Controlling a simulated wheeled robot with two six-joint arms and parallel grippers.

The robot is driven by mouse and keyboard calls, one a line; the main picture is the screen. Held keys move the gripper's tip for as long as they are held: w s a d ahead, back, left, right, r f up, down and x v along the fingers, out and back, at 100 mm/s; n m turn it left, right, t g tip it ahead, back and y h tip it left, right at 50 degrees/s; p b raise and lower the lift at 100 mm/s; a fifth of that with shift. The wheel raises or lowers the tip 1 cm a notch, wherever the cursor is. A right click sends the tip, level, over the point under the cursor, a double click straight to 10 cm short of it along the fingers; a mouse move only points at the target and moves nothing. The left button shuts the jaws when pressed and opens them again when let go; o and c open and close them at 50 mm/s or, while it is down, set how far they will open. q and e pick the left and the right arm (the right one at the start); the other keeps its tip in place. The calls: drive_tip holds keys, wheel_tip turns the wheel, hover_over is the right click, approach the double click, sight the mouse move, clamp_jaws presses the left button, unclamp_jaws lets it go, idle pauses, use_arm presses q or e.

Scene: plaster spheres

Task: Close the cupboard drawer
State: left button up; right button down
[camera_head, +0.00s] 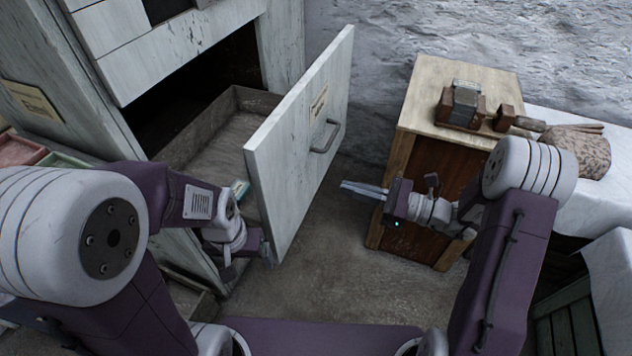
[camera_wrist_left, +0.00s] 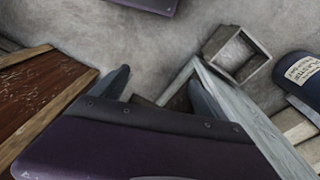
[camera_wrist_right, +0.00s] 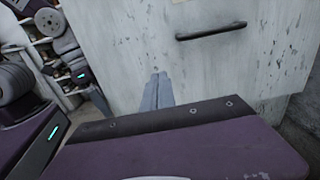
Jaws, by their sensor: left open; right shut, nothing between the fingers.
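The cupboard (camera_head: 285,45) is white and weathered. Its drawer (camera_head: 215,140) is pulled far out and looks empty apart from a small item near its front. The tall front panel (camera_head: 290,160) carries a metal handle (camera_head: 325,137), also seen in the right wrist view (camera_wrist_right: 211,31). My right gripper (camera_head: 345,187) is shut and empty, pointing at the panel's outer face below the handle; its fingers show in the right wrist view (camera_wrist_right: 158,90). My left gripper (camera_head: 264,248) is at the panel's near lower edge. Its open fingers show in the left wrist view (camera_wrist_left: 162,85); contact is unclear.
A wooden cabinet (camera_head: 460,72) with a dark block-like object (camera_head: 462,103) on top stands right of the drawer. A cloth-covered surface (camera_head: 575,190) holds a speckled bundle (camera_head: 578,150). Bare floor (camera_head: 320,285) lies between drawer and wooden cabinet.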

sight(303, 174)
drive_tip(key=b+x, duration=0.2)
drive_tip(key=x, duration=0.6)
drive_tip(key=shift+a+f, duration=0.1)
drive_tip(key=shift+f, duration=0.1)
drive_tip(key=shift+w+a+r+b, duration=0.1)
drive_tip(key=shift+w+a+b, duration=0.15)
drive_tip(key=shift+a, duration=0.25)
